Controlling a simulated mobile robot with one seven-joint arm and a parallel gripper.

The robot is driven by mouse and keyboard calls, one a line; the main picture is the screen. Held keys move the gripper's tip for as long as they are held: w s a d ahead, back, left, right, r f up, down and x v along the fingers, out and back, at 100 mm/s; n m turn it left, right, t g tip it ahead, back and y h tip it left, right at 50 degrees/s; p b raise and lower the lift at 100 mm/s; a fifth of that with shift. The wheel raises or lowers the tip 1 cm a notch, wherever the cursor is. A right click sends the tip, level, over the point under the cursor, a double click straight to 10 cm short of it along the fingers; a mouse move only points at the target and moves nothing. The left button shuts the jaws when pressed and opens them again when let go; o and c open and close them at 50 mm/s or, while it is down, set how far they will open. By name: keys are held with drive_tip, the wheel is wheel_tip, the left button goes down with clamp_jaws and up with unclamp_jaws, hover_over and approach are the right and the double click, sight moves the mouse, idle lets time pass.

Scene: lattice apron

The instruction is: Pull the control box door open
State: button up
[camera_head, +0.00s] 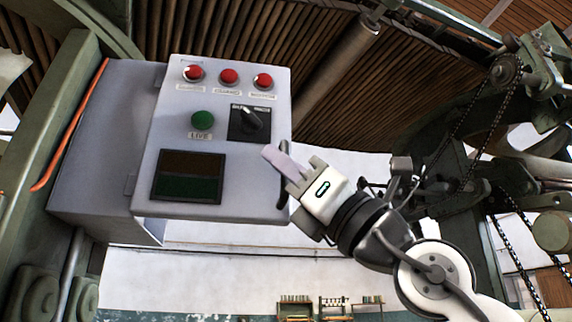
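The control box (95,150) is a grey cabinet at the left. Its grey door (170,130) carries lamps, a dial and a dark display, with hinges along the left edge. A pale part of the box shows below the door's lower left corner; I cannot tell for sure how far the door stands ajar. The dark handle (283,192) is at the door's lower right edge, partly covered by my gripper. My gripper (277,160) is at that edge, its pale fingers reaching up and left beside the handle. Finger spacing and contact with the handle are unclear.
A green frame with an orange cable (72,125) stands left of the box. Dark machinery with chains (480,120) fills the right side, behind my arm. A small rack (295,305) is far off at the bottom. Open space shows below the door.

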drive_tip(key=shift+o, duration=1.3)
drive_tip(key=shift+d, duration=0.1)
drive_tip(key=b+v, duration=0.4)
drive_tip(key=v, duration=0.9)
drive_tip(key=shift+f+b, duration=0.3)
drive_tip(key=shift+f, duration=0.05)
drive_tip(key=shift+s+d, duration=0.1)
drive_tip(key=shift+d, duration=0.15)
